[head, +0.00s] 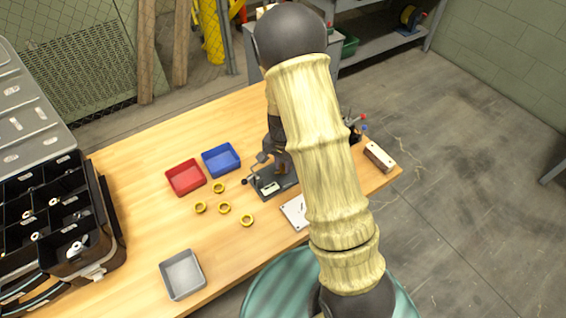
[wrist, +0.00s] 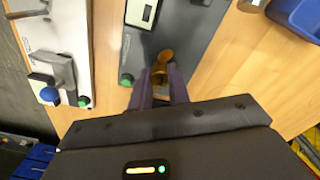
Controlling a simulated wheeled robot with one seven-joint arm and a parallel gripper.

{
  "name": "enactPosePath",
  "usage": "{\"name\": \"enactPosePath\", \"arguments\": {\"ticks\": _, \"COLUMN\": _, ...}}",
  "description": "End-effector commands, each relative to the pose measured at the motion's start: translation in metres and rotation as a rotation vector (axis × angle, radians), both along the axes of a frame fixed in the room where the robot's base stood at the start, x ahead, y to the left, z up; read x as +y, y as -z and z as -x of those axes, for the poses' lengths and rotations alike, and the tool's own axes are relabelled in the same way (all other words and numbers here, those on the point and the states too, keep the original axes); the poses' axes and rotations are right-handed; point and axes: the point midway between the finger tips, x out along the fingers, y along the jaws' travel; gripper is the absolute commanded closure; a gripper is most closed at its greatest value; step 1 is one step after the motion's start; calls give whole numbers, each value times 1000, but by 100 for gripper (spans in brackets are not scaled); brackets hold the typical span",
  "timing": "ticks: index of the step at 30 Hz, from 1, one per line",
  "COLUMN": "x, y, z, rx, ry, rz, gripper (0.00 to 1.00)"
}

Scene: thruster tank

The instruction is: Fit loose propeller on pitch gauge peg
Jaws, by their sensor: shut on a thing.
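My gripper's fingers (wrist: 160,88) are shut on a small brass-coloured piece, which I take to be the propeller (wrist: 163,62). In the wrist view, it is over or against the dark grey base of the pitch gauge (wrist: 195,50); I cannot tell whether it touches. The peg is not clearly seen; the fingers and the piece may cover it. In the head view the pitch gauge (head: 262,194) stands on the bench beside my arm, with a pale display on its base. My arm hides part of the gauge and most of my gripper there.
A red tray (head: 170,190), a blue tray (head: 237,170) and a grey tray (head: 182,293) stand on the wooden bench (head: 135,215). Several yellow rings (head: 224,209) lie near the gauge. A white plate (head: 292,216) lies nearby. A black compartment case (head: 105,240) stands left.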

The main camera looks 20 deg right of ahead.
Motion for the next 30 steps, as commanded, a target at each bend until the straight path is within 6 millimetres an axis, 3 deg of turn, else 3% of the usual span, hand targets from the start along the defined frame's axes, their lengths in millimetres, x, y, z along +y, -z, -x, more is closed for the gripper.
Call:
{"name": "enactPosePath", "arguments": {"ticks": 9, "x": 0, "y": 1, "z": 0, "rx": -1, "ry": 0, "rz": 0, "gripper": 100}}
{"name": "enactPosePath", "arguments": {"ticks": 10, "x": 0, "y": 1, "z": 0, "rx": -1, "ry": 0, "rz": 0, "gripper": 78}}
{"name": "enactPosePath", "arguments": {"ticks": 13, "x": 0, "y": 1, "z": 0, "rx": -1, "ry": 0, "rz": 0, "gripper": 58}}
{"name": "enactPosePath", "arguments": {"ticks": 14, "x": 0, "y": 1, "z": 0, "rx": -1, "ry": 0, "rz": 0, "gripper": 56}}
{"name": "enactPosePath", "arguments": {"ticks": 23, "x": 0, "y": 0, "z": 0, "rx": -1, "ry": 0, "rz": 0, "gripper": 56}}
{"name": "enactPosePath", "arguments": {"ticks": 30, "x": 0, "y": -24, "z": -1, "rx": -5, "ry": -1, "rz": -1, "gripper": 56}}
